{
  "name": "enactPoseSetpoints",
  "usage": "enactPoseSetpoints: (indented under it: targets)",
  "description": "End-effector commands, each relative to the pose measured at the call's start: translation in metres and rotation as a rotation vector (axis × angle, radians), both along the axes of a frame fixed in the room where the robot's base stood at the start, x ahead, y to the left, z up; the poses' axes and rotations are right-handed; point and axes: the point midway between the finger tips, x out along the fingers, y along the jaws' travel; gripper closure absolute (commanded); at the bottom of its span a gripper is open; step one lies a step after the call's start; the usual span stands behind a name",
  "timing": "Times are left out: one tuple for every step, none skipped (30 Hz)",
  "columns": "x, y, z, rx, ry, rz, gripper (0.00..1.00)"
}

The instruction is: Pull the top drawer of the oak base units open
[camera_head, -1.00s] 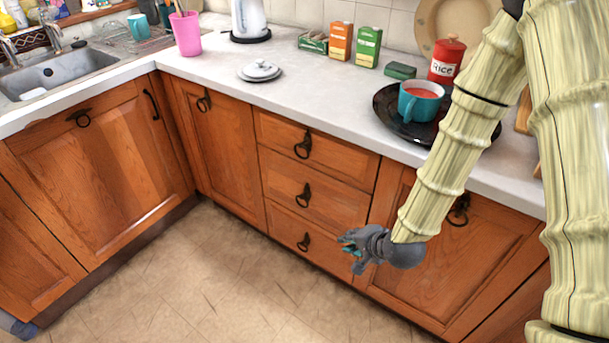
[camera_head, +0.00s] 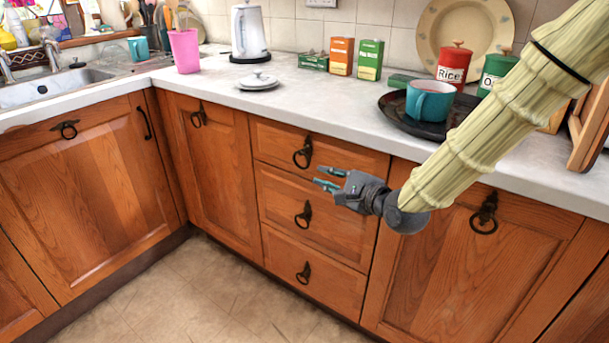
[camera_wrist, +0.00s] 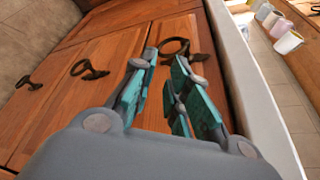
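The oak base units hold a stack of three drawers. The top drawer (camera_head: 345,157) lies just under the worktop and looks closed. Its dark ring handle (camera_head: 303,153) hangs at the middle of its front. My gripper (camera_head: 325,177) is in front of the drawers, just right of and a little below that ring, with its fingers pointing left. In the wrist view the gripper (camera_wrist: 166,57) has a gap between its teal fingertips. The top drawer's ring (camera_wrist: 176,46) shows just beyond the tips, apparently not held. The exact distance to it is unclear.
The worktop (camera_head: 225,92) overhangs above the drawers. A black tray (camera_head: 397,116) with a teal mug (camera_head: 430,100) stands on it near my arm. The middle drawer's ring (camera_head: 303,214) hangs below. The floor (camera_head: 200,290) in front is clear.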

Motion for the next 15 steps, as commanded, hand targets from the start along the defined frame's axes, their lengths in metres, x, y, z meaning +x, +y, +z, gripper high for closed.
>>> enactPoseSetpoints:
  targets:
    - [0.003, 0.002, -0.001, -0.002, 0.000, 0.001, 0.83]
    - [0.005, 0.004, -0.002, -0.002, 0.000, 0.001, 0.83]
    - [0.008, 0.006, -0.003, -0.002, 0.000, 0.001, 0.83]
    - [0.010, 0.007, -0.004, -0.003, -0.001, 0.001, 0.83]
    - [0.013, 0.010, -0.005, -0.004, -0.001, 0.001, 0.83]
    - [0.017, 0.013, -0.006, -0.004, -0.001, 0.001, 0.83]
    - [0.020, 0.015, -0.007, -0.003, -0.001, 0.001, 0.83]
    - [0.023, 0.017, -0.008, -0.003, -0.001, 0.000, 0.83]
    - [0.027, 0.019, -0.009, -0.004, 0.000, 0.001, 0.83]
    - [0.030, 0.021, -0.010, -0.004, -0.001, 0.001, 0.83]
    - [0.033, 0.023, -0.011, -0.003, -0.001, 0.000, 0.83]
    - [0.037, 0.027, -0.012, -0.004, 0.000, 0.001, 0.83]
    - [0.040, 0.029, -0.013, -0.004, 0.000, 0.001, 0.83]
    - [0.043, 0.031, -0.014, -0.004, 0.000, 0.001, 0.83]
    - [0.047, 0.033, -0.015, -0.004, -0.001, 0.001, 0.83]
